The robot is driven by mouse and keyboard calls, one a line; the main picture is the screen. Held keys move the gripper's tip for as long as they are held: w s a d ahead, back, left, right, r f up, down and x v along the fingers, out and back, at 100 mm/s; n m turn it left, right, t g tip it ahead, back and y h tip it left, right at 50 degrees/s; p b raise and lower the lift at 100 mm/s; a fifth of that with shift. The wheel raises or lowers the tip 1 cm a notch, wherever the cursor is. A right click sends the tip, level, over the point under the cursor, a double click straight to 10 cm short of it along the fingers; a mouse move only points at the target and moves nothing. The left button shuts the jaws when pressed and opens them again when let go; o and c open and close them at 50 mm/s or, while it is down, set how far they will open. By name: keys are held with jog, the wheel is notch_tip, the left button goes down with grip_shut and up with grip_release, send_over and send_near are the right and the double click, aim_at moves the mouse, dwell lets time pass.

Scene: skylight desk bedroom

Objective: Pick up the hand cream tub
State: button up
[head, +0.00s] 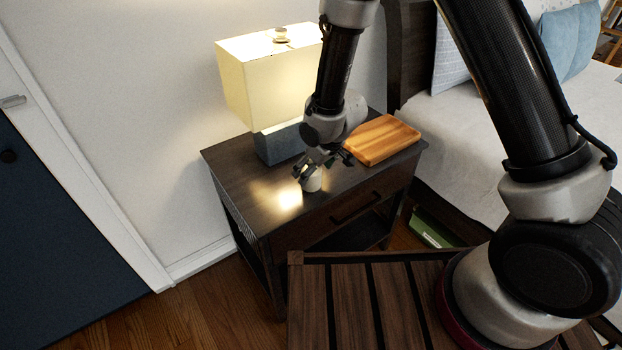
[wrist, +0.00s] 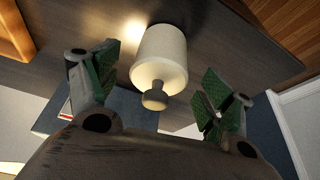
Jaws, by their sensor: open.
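The hand cream tub appears to be a small pale cylinder (head: 312,181) on the dark nightstand, near its front edge. In the wrist view the pale tub (wrist: 160,52) shows large, with a narrower rounded knob at its near end. My gripper (head: 320,168) is just above and around the tub in the head view. In the wrist view my gripper (wrist: 160,82) has its green-padded fingers apart, one on each side of the tub, with gaps visible. The fingers partly cover the tub in the head view.
A lit lamp (head: 262,82) with a dark blue-grey base stands behind the tub. A wooden board (head: 382,139) lies to the right on the nightstand (head: 235,180). A slatted bench (head: 350,300) stands in front, and the bed (head: 470,130) is at right.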

jog(key=x, duration=0.2)
jog(key=shift+a+f, duration=0.1)
jog(key=shift+f, duration=0.2)
jog(key=c, duration=1.2)
